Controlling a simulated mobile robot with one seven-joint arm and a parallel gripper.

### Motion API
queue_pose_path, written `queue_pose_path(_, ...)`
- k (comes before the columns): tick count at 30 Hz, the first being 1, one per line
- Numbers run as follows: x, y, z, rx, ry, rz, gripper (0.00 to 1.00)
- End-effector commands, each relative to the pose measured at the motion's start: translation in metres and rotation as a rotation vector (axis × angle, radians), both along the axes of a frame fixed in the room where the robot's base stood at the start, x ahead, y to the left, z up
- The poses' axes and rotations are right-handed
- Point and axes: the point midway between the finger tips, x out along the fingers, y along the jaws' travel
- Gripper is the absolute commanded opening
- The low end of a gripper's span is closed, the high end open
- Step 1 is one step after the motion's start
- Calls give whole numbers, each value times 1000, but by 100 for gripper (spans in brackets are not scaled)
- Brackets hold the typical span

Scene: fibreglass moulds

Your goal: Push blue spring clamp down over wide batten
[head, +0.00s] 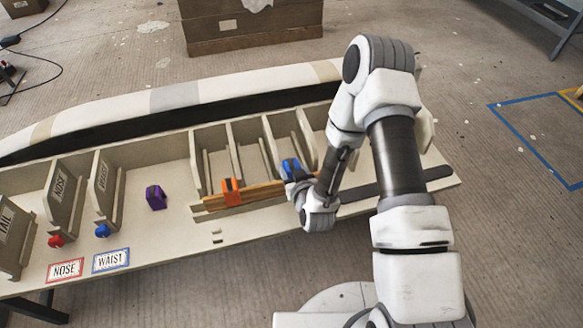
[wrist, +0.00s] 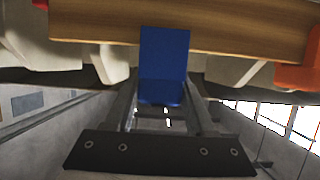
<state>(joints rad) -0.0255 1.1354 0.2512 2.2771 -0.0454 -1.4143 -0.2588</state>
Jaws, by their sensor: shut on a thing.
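The blue spring clamp (head: 291,168) is in my gripper (head: 294,178), at the right part of the wooden batten (head: 262,191). In the wrist view the blue clamp (wrist: 164,60) stands between the two fingers (wrist: 164,112), and its far end overlaps the face of the batten (wrist: 240,25). I cannot tell whether its jaws straddle the batten or how deep it sits. An orange clamp (head: 231,192) sits on the batten to the left; its edge shows at the right of the wrist view (wrist: 298,72). My arm hides the batten's right end.
The batten lies along the front of several upright pale ribs (head: 196,165) on the bench. A purple clamp (head: 156,197) stands apart to the left.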

Motion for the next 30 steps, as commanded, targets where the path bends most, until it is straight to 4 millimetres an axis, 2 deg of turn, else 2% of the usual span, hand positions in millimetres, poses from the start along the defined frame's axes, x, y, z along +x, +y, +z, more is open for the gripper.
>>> queue_pose_path(30, 0, 0, -27, 0, -1, 0, 0)
